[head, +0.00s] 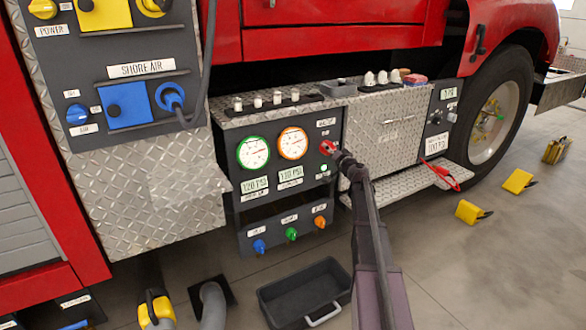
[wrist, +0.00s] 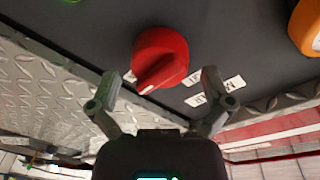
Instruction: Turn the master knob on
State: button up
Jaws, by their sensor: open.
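The red knob (head: 327,147) sits on the dark panel, right of the two round gauges. In the wrist view the same knob (wrist: 160,57) is large, with a raised grip and a white mark at its lower-left end. My gripper (head: 339,155) is right in front of the knob in the head view. In the wrist view my gripper (wrist: 168,82) is open, one finger on each side below the knob. The fingers are not closed on it. Small white labels beside the knob are only partly legible.
A green-rimmed gauge (head: 254,153) and an orange-rimmed gauge (head: 292,143) are left of the knob. Blue, green and orange knobs line the panel below. A black bin (head: 304,292) stands on the floor below. Yellow blocks (head: 518,181) lie near the wheel.

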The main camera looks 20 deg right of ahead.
jog(key=s+d, duration=0.1)
jog(key=s, duration=1.1)
jog(key=s+a+r+n+g+y+p, duration=0.1)
jog(key=s+a+r+n+g+p, duration=0.1)
jog(key=a+p, duration=0.3)
jog(key=s+a+r+n+g+y+p, duration=0.2)
jog(key=a+p, duration=0.4)
jog(key=a, duration=0.3)
jog(key=s+a+r+n+g+y+p, duration=0.1)
jog(key=s+a+r+n+g+p, duration=0.1)
jog(key=a+p, duration=0.4)
jog(key=shift+s+a+r+n+g+y, duration=0.35)
jog(key=shift+s+a+r+g, duration=0.2)
jog(key=shift+a+g, duration=0.55)
jog(key=s+a+f+g+h, duration=0.2)
jog(key=s+f+g, duration=0.1)
jog(key=s, duration=0.4)
jog(key=s+a+f+n+g+h, duration=0.1)
jog(key=s+a+f+g+h, duration=0.2)
jog(key=s, duration=0.4)
jog(key=s+a+f+g+h, duration=0.2)
jog(key=s+g, duration=0.2)
jog(key=s, duration=0.3)
notch_tip(320, 180, up, 22)
jog(key=p, duration=2.3)
jog(key=shift+w+a+r, duration=0.15)
jog(key=shift+w+a, duration=0.05)
jog(key=shift+w, duration=0.1)
